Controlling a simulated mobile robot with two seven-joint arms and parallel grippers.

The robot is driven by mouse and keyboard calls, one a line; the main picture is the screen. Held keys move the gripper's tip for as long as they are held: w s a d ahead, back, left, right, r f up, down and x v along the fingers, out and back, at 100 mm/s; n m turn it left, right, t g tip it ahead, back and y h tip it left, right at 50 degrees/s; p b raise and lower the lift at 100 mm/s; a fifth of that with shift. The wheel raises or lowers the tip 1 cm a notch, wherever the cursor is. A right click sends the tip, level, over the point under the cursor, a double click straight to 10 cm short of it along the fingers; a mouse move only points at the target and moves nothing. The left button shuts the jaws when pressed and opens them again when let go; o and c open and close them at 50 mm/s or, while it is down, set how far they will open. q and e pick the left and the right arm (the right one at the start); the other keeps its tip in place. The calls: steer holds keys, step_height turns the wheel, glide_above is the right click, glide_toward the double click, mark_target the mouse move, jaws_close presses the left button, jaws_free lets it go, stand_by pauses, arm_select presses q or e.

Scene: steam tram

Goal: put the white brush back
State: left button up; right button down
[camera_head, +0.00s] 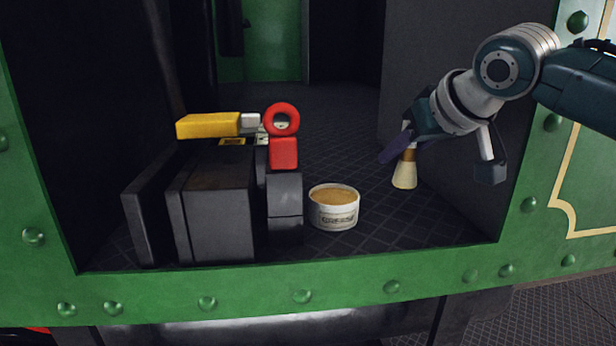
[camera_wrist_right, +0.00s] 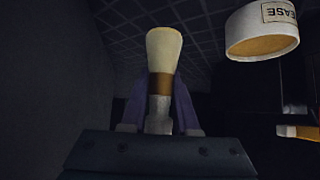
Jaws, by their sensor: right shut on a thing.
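The white brush (camera_head: 405,174) has pale bristles, a brown band and a white handle. It hangs bristles down in my right gripper (camera_head: 402,148), whose purple fingers are shut on its handle. In the right wrist view the brush (camera_wrist_right: 163,52) shows between the fingers. I cannot tell if the bristle tips touch the dark floor. A white tub (camera_head: 333,215) of tan grease stands upright to the left of the brush, apart from it. The tub also shows in the right wrist view (camera_wrist_right: 262,42). My left gripper is not in view.
Left of the tub are dark blocks (camera_head: 220,222), a red ring-topped piece (camera_head: 283,152) and a yellow-handled thing (camera_head: 208,126). A riveted green frame (camera_head: 300,298) borders the opening. A dark wall (camera_head: 455,110) stands at right. Patterned floor (camera_head: 330,150) behind the tub is clear.

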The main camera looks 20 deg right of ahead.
step_height(320, 180, down, 4)
steer(key=shift+b, duration=0.45)
steer(key=c, duration=0.7)
jaws_free()
steer(key=shift+f, duration=0.1)
steer(key=shift+o, duration=0.2)
